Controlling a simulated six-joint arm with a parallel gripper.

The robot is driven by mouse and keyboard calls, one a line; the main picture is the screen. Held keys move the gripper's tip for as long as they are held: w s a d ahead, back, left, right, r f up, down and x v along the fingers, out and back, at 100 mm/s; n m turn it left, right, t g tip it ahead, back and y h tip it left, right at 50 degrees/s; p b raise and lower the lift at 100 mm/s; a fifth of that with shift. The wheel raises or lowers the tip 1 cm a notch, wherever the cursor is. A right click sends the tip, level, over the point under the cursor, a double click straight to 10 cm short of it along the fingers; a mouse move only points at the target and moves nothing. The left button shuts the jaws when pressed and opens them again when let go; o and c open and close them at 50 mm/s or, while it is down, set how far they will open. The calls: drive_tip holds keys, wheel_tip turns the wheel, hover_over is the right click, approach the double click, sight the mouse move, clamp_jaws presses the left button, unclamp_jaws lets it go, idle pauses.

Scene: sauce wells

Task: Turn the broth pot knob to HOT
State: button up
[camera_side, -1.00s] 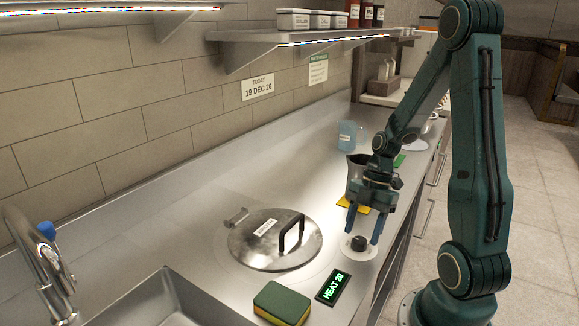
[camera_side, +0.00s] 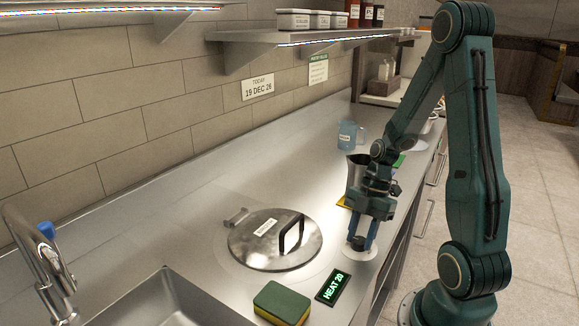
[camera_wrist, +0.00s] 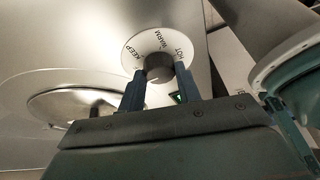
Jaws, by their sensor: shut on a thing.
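The black broth pot knob (camera_side: 358,243) sits on a round white dial plate (camera_side: 371,252) on the counter. My gripper (camera_side: 361,238) points down and is shut on the knob. In the wrist view the knob (camera_wrist: 160,68) is between my two blue fingers (camera_wrist: 160,82). The dial (camera_wrist: 145,43) there reads KEEP, WARM and HOT around its edge. Which mark the knob points to cannot be told. The pot's steel lid (camera_side: 262,247) with a black handle is flush in the counter. A green display (camera_side: 333,287) reads HEAT 20.
A green and yellow sponge (camera_side: 281,303) lies in front of the lid, beside the sink (camera_side: 165,305). A dark metal jug (camera_side: 353,170) stands close behind my gripper on a yellow item. A blue jug (camera_side: 347,135) stands farther back. The counter left of the lid is clear.

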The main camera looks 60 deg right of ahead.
drive_tip(key=shift+m, duration=0.4)
drive_tip(key=m+t, duration=0.1)
drive_tip(key=m, duration=0.2)
drive_tip(key=shift+s, duration=0.1)
drive_tip(key=shift+m+t+h, duration=0.6)
drive_tip(key=shift+m+t, duration=0.3)
drive_tip(key=shift+m, duration=1.1)
drive_tip(key=o, duration=1)
drive_tip(key=shift+c, duration=0.2)
drive_tip(key=shift+s+r, duration=0.1)
drive_tip(key=shift+r, duration=0.05)
drive_tip(key=v, duration=0.7)
drive_tip(key=shift+r, duration=0.1)
